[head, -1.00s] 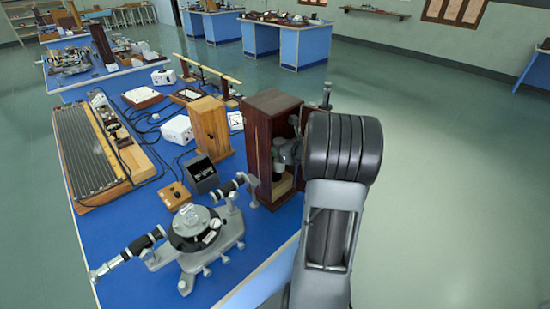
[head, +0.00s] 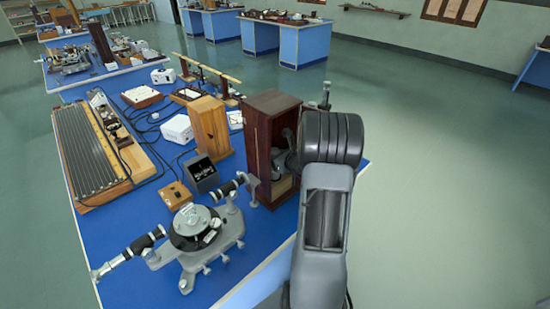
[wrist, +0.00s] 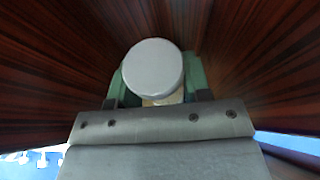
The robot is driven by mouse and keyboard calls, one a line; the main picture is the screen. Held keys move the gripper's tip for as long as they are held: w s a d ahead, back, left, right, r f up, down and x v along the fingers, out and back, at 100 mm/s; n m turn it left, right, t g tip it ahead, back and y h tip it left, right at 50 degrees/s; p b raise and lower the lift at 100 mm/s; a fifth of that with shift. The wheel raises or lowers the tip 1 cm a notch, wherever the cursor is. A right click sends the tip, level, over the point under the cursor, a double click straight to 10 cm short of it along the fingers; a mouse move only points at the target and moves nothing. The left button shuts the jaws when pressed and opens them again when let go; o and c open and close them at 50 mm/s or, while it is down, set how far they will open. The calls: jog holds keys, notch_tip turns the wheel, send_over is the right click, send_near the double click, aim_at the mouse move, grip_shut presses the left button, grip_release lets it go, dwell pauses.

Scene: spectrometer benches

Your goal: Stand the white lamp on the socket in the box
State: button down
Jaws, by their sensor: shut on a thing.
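The white lamp (wrist: 152,66) shows in the wrist view as a pale round top, seen end-on between the green fingers of my gripper (wrist: 156,88). My gripper is shut on it. The dark red-brown wooden box (head: 258,140) stands on the blue bench in the head view, with its open side towards my arm. My gripper is inside the box, and its walls (wrist: 45,65) rise on both sides in the wrist view. The socket is hidden below the lamp and gripper. I cannot tell whether the lamp touches it.
A lighter wooden box (head: 208,128) stands just left of the dark box. A spectrometer (head: 195,230) with its telescope arms is in front, close to the dark box. A small dark meter (head: 202,174) sits between them. The floor to the right is clear.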

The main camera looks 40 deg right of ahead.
jog(key=shift+f, duration=0.15)
jog(key=c, duration=0.6)
grip_release()
jog(key=shift+o, duration=0.2)
jog(key=shift+r, duration=0.3)
jog(key=b+v, duration=0.1)
jog(key=v, duration=1.1)
jog(key=shift+f, duration=0.25)
